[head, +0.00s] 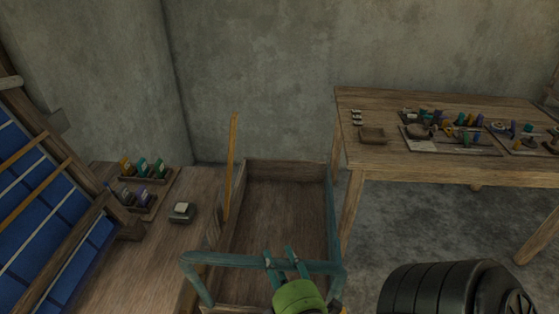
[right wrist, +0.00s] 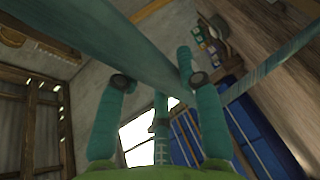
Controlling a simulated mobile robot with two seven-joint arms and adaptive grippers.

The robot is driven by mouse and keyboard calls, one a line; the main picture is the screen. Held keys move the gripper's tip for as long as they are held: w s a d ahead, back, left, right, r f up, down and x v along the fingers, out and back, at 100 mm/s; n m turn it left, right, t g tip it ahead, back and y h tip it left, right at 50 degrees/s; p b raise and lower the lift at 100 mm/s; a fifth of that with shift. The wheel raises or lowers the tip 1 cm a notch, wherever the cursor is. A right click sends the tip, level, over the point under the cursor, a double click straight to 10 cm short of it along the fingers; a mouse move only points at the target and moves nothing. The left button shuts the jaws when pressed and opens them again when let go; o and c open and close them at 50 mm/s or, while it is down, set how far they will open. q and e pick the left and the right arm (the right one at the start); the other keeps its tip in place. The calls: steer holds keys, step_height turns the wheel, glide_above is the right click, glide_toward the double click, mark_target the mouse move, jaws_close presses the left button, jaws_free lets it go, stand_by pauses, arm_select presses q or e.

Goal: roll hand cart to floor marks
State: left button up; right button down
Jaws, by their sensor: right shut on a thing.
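The hand cart (head: 284,170) is an open wooden box with a teal tube handle (head: 225,260) at its near end. It stands between the loom bench and the table. My right gripper (head: 279,259), green with teal fingers, is shut on the handle's crossbar. In the right wrist view the fingers of my right gripper (right wrist: 152,80) lie on either side of the teal bar (right wrist: 140,48). The cart bed looks empty. I see no floor marks, and the cart's wheels are hidden. My left gripper is not in view.
The loom with blue cloth (head: 35,200) is at the left, beside a wooden bench (head: 135,255) with small trays. A wooden table (head: 460,100) bearing small items stands close on the cart's right. A concrete wall (head: 270,80) is behind. Bare floor (head: 400,220) shows under the table.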

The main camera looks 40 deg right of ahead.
steer(key=c, duration=0.9)
jaws_free()
steer(key=shift+a+f, duration=0.15)
steer(key=shift+o, duration=0.5)
steer(key=shift+s, duration=0.15)
